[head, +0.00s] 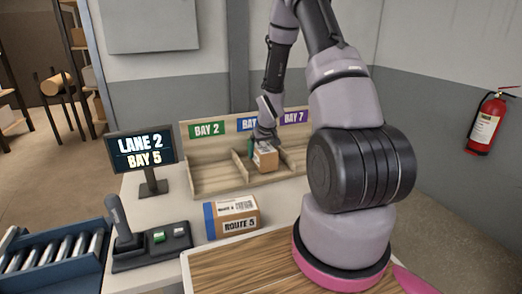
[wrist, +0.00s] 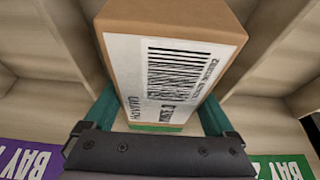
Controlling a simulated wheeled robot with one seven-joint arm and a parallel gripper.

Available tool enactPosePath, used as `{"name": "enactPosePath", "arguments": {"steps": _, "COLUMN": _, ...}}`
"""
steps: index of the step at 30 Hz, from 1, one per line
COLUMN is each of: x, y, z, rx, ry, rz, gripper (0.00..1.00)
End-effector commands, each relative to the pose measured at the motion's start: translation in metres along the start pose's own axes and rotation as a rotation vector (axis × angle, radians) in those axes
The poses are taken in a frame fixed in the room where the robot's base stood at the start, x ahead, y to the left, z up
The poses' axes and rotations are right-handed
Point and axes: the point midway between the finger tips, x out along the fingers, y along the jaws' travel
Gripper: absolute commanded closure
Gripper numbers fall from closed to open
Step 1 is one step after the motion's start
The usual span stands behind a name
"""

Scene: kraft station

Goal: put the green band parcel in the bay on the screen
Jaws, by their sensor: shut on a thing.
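The green band parcel is a brown box with a white barcode label. It shows in the head view (head: 265,158) at the middle bay, and large in the wrist view (wrist: 180,60), where a strip of green shows at its lower end. My gripper (head: 264,143) is shut on it, with a teal finger on either side in the wrist view (wrist: 158,112). Whether the parcel touches the bay floor I cannot tell. The screen (head: 141,150) reads LANE 2, BAY 5. The middle bay's blue sign (head: 246,125) is partly hidden by my arm, its number unreadable.
Low wooden dividers flank the middle bay; the Bay 2 sign (head: 206,129) is left and the Bay 7 sign (head: 294,117) right. A blue-banded parcel (head: 236,208) marked ROUTE 5 lies on the table in front. A control box with a lever (head: 150,252) and a roller conveyor (head: 50,262) stand left.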

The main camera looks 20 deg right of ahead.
Motion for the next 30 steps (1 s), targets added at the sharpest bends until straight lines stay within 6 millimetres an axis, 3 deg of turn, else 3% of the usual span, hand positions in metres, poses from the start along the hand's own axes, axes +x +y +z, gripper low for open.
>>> {"name": "enactPosePath", "arguments": {"steps": 28, "x": 0.011, "y": 0.000, "z": 0.004, "rx": 0.000, "ry": 0.000, "rz": 0.000, "gripper": 1.00}}
{"name": "enactPosePath", "arguments": {"steps": 29, "x": 0.011, "y": 0.000, "z": 0.004, "rx": 0.000, "ry": 0.001, "rz": 0.000, "gripper": 0.03}}
{"name": "enactPosePath", "arguments": {"steps": 30, "x": 0.011, "y": 0.000, "z": 0.004, "rx": 0.000, "ry": 0.001, "rz": 0.000, "gripper": 0.00}}
